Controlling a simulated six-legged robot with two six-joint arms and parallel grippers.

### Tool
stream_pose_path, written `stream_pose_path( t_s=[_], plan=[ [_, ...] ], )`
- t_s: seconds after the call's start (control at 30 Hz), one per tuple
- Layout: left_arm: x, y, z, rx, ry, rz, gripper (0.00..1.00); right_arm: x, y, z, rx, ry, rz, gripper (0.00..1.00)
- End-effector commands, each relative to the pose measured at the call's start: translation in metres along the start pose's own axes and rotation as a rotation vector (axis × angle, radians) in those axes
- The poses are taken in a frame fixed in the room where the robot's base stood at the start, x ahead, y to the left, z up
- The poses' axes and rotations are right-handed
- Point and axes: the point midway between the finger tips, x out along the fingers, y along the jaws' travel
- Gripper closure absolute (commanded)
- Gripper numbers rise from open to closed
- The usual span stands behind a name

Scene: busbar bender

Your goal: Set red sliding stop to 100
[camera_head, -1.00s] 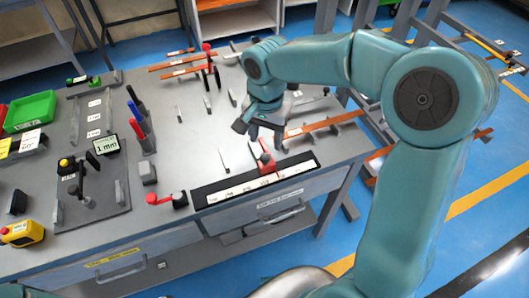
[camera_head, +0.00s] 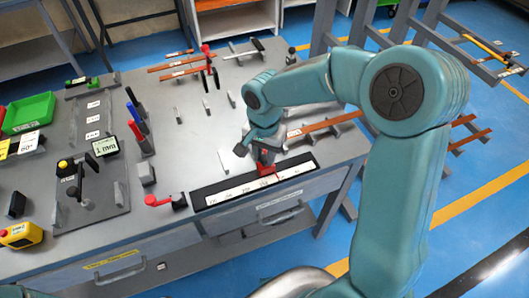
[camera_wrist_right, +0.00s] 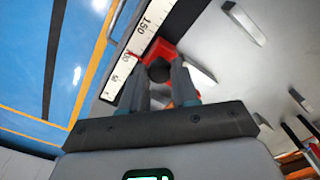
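The red sliding stop (camera_head: 266,169) sits on the white ruler strip (camera_head: 232,192) along the table's front edge. In the right wrist view the stop (camera_wrist_right: 161,50) has a dark round knob (camera_wrist_right: 158,70), and its red pointer lies over the scale, below the 150 mark; the exact reading is too small to tell. My right gripper (camera_head: 260,150) is lowered over the stop. In the wrist view its two fingers (camera_wrist_right: 159,88) stand apart, one on each side of the knob; firm contact cannot be seen. My left gripper is not in view.
A green bin (camera_head: 30,110) and a yellow box (camera_head: 20,236) are at the far left. The table between is partly clear.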

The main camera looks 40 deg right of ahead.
Motion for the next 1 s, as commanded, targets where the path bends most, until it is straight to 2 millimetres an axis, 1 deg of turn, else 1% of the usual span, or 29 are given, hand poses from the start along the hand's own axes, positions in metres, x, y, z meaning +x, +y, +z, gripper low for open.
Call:
stream_pose_path(
  t_s=[0.13,0.37,0.4,0.47,0.73,0.8,0.87,0.97,1.0],
  plan=[
    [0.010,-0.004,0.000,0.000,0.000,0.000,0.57,0.003,0.004,-0.005,0.001,0.003,-0.002,1.00],
    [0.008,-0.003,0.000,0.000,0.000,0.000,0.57,-0.001,0.005,-0.005,0.000,0.002,0.000,1.00],
    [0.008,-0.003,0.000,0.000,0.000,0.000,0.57,-0.001,0.005,-0.005,0.000,0.002,0.000,0.64],
    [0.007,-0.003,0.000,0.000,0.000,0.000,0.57,-0.001,0.005,-0.005,0.000,0.002,0.000,0.45],
    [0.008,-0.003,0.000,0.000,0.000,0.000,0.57,-0.001,0.005,-0.005,0.000,0.001,0.000,0.45],
    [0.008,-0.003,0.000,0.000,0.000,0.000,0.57,-0.003,0.005,-0.005,0.000,0.002,-0.001,0.45],
    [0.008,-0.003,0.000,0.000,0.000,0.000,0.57,-0.009,0.004,-0.005,0.000,0.003,-0.003,0.45],
    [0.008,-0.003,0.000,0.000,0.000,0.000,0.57,-0.026,0.004,-0.005,0.000,0.004,-0.005,0.45],
    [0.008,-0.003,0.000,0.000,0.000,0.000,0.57,-0.036,0.004,-0.005,0.000,0.004,-0.006,0.45]
  ],
)
